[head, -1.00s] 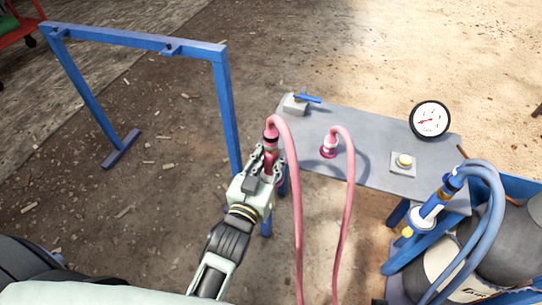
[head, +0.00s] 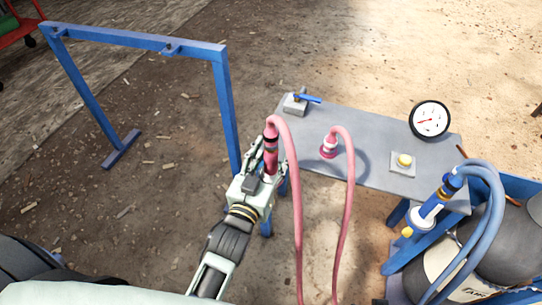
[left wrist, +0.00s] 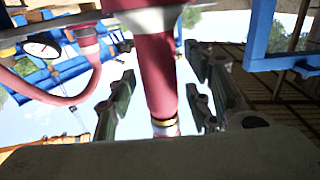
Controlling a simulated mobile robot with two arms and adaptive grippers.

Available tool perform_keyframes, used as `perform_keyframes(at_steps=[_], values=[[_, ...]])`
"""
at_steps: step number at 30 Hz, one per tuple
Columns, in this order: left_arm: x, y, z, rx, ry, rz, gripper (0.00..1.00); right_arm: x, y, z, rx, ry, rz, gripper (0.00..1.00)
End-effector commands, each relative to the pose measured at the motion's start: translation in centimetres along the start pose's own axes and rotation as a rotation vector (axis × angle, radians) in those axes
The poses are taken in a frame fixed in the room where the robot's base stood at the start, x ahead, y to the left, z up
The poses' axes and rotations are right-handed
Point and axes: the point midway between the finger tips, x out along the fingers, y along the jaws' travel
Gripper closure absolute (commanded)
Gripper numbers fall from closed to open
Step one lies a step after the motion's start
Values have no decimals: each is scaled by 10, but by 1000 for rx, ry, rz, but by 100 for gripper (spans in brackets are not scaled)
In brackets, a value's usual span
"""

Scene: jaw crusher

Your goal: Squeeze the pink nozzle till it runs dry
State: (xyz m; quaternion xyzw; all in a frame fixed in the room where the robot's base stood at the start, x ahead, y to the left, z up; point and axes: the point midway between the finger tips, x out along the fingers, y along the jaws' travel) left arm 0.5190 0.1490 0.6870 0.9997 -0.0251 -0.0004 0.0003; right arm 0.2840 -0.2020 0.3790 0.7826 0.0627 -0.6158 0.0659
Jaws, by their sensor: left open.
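The pink nozzle (head: 271,148) stands about upright at the left end of the grey bench, with a pink hose (head: 295,200) looping from its top. In the left wrist view the nozzle (left wrist: 158,75) runs down between the fingers, with a gold ring near its lower end. My left gripper (head: 270,168) is open around it, one finger on each side. The left wrist view shows a gap between the nozzle and each finger of the gripper (left wrist: 160,100). My right gripper is not in view.
The grey bench (head: 375,172) carries a pink hose fitting (head: 329,147), a blue-handled valve (head: 297,102), a gauge (head: 430,120) and a yellow button (head: 404,161). A blue nozzle (head: 436,202) hangs at right.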

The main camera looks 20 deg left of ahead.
Motion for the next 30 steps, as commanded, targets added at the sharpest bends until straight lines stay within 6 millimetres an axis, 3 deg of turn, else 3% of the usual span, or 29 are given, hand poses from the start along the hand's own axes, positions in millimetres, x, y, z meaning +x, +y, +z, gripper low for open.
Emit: perform_keyframes(at_steps=[8,21,30], values=[[-8,0,1,0,-1,0,53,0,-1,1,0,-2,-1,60],[-86,0,2,-1,-5,-1,53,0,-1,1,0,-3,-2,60],[-117,0,0,0,-1,0,53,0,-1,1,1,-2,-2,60]])
